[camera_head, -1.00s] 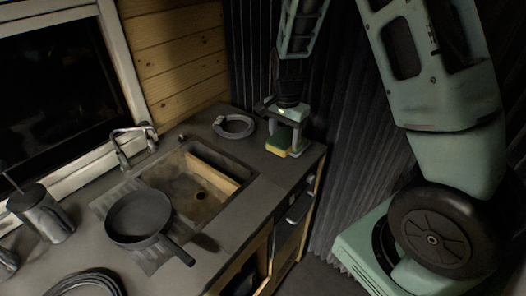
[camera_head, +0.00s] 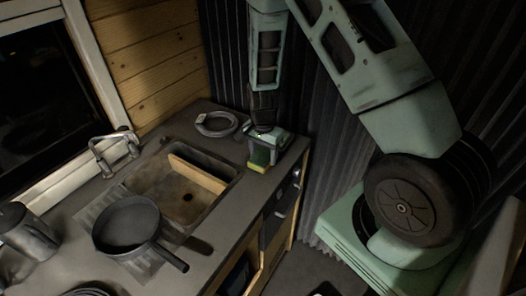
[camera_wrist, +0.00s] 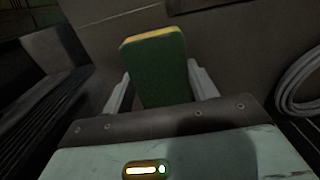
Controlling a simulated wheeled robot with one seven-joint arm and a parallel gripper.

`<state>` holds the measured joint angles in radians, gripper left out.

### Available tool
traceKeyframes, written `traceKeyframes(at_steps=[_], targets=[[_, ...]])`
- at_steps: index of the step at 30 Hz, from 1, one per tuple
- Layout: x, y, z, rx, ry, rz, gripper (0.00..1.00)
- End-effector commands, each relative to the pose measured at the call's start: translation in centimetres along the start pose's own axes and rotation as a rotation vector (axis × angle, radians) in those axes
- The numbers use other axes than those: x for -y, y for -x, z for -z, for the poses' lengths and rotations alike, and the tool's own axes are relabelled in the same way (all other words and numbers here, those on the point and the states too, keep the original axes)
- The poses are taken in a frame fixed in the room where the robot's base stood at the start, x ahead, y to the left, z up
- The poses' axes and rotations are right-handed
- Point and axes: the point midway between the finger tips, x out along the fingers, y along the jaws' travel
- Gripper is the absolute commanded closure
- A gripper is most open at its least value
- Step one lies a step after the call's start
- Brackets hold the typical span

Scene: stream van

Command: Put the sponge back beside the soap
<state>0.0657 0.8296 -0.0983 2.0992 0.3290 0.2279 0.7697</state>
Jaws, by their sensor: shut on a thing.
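The sponge (camera_head: 259,160), yellow with a green side, is between the fingers of my gripper (camera_head: 262,163) at the right part of the counter, right of the sink. In the wrist view the green face of the sponge (camera_wrist: 158,78) stands between the two pale fingers of my gripper (camera_wrist: 160,92), which is shut on it. The fingers hide part of its sides. I cannot tell whether its lower edge touches the counter. I cannot make out the soap in either view.
The sink (camera_head: 176,218) with a tap (camera_head: 108,158) is left of the gripper. A dark pan (camera_head: 127,222) stands near it, its handle pointing right. The counter's right edge is close.

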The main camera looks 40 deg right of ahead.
Motion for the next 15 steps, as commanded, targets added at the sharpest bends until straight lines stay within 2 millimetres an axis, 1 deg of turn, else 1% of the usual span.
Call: traceKeyframes(at_steps=[6, 10, 11, 12, 13, 15], targets=[[0.03, -0.03, 0.01, -0.001, 0.0, 0.001, 0.64], [0.02, -0.44, 0.01, -0.001, 0.0, 0.0, 0.64], [0.03, -0.35, 0.02, -0.001, 0.0, 0.001, 0.37], [0.03, -0.3, 0.02, -0.001, 0.0, 0.001, 0.26], [0.03, -0.3, 0.02, -0.001, 0.0, 0.001, 0.21], [0.03, -0.29, 0.02, -0.001, 0.0, 0.001, 0.21]])
